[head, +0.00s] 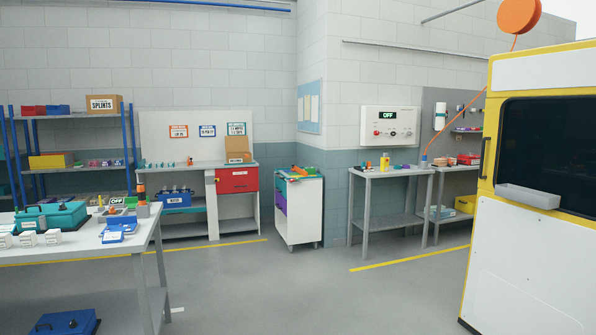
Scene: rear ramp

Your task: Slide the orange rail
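I cannot make out an orange rail anywhere in the head view. The orange things I see are a round orange reel (519,15) at the top right, with a thin orange cord hanging from it, and small orange items too small to tell. A white and yellow vehicle-like body (532,262) with a dark window fills the right edge. Neither of my grippers is in view.
A grey table (138,242) with a teal case (52,217) stands at the front left. A white cart (301,222) stands at the back middle. A workbench (390,172) is against the wall to its right. The grey floor (300,290) in the middle is clear.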

